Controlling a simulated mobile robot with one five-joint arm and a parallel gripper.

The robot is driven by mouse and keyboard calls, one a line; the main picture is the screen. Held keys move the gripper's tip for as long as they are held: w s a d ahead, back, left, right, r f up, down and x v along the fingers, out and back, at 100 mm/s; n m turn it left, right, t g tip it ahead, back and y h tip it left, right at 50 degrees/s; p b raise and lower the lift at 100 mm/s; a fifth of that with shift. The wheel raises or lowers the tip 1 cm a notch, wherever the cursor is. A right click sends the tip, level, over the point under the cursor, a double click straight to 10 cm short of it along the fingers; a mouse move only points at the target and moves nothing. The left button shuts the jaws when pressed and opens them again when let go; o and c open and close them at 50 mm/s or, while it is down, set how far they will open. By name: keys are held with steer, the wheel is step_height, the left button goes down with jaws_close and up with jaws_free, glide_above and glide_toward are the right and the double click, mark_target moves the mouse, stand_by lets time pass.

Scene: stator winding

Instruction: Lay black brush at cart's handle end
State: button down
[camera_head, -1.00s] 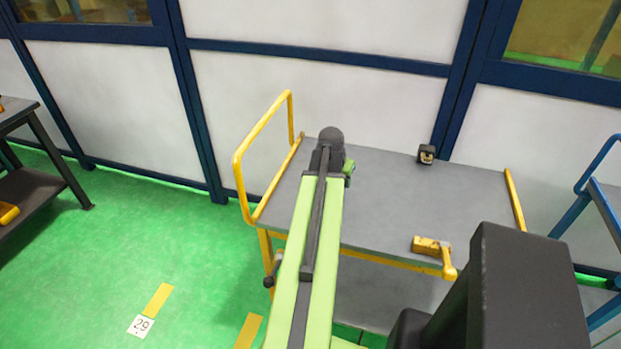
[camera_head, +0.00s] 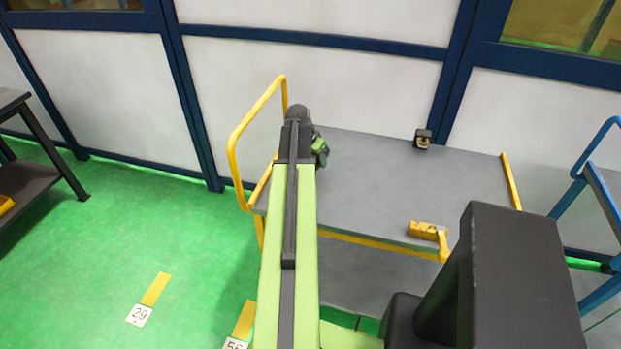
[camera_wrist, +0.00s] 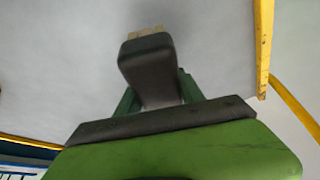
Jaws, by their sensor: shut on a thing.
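My gripper (camera_wrist: 160,95) is shut on the black brush (camera_wrist: 147,68). In the wrist view the brush's dark body sticks out between the green fingers, with pale bristles at its far end. The grey cart top (camera_head: 370,190) lies beyond it; I cannot tell whether the brush touches it. The cart's yellow handle (camera_head: 233,150) rises at the left end in the head view, and yellow bars show at the right in the wrist view (camera_wrist: 263,45). In the head view the gripper (camera_head: 320,150) is over the handle end of the cart, and my arm hides the brush.
A yellow item (camera_head: 428,231) lies at the cart's front edge, and a small black and yellow item (camera_head: 422,139) at its back edge. The middle of the top is clear. A dark table (camera_head: 30,150) stands left, a blue frame (camera_head: 600,190) right, and a wall behind.

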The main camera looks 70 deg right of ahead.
steer(key=shift+w+a+f, duration=0.2)
steer(key=shift+w+f, duration=0.15)
steer(key=shift+w, duration=0.2)
steer(key=shift+w+a+f, duration=0.2)
steer(key=shift+w+f, duration=0.1)
steer(key=shift+w, duration=0.2)
step_height(320, 180, down, 4)
steer(key=b, duration=0.4)
steer(key=shift+f+b, duration=0.15)
steer(key=shift+b, duration=0.25)
steer(key=shift+r, duration=0.2)
steer(key=shift+f, duration=0.15)
steer(key=c, duration=0.7)
jaws_free()
